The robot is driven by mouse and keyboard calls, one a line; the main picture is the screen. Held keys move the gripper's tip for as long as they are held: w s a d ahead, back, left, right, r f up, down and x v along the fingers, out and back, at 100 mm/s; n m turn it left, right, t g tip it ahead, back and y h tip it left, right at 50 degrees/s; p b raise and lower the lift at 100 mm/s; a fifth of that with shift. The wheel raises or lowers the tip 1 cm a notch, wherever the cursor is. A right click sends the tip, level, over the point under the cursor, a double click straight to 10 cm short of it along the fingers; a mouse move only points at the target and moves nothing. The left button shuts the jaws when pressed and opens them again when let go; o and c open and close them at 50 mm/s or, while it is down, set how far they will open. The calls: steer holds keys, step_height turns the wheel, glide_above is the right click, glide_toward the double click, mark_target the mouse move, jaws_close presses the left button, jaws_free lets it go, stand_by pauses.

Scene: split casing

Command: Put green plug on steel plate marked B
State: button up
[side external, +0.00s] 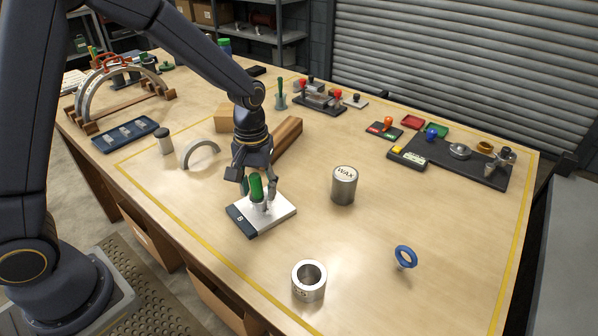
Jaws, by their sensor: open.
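The green plug (256,188) stands upright on the steel plate (281,213). The plate has a dark front strip marked B (241,219). My gripper (258,194) is right over the plate, with its fingers on either side of the plug. The fingers are open around it. The plug's lower end is partly hidden by the fingers, so I cannot see exactly how it meets the plate.
A WAX can (343,186) stands right of the plate. A steel ring (309,282) stands in front and a blue ring (405,256) at the front right. A grey half-ring (200,152) and wooden block (284,143) are behind. The right front table is mostly clear.

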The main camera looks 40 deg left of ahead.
step_height(320, 180, up, 12)
steer(key=shift+f, duration=0.25)
steer(key=shift+s+a+r, duration=0.15)
steer(key=shift+s+r, duration=0.1)
steer(key=shift+r, duration=0.25)
steer(key=shift+s+a+r, duration=0.1)
steer(key=shift+s+r, duration=0.15)
steer(key=shift+r, duration=0.25)
steer(key=s+a+r+m+t, duration=0.2)
steer(key=s, duration=0.6)
steer(key=s+a+r+m+t, duration=0.2)
steer(key=s+m+t, duration=0.1)
steer(key=s, duration=0.5)
steer(key=shift+s+a+t, duration=0.15)
steer(key=shift+s+t, duration=0.1)
steer(key=shift+t, duration=0.05)
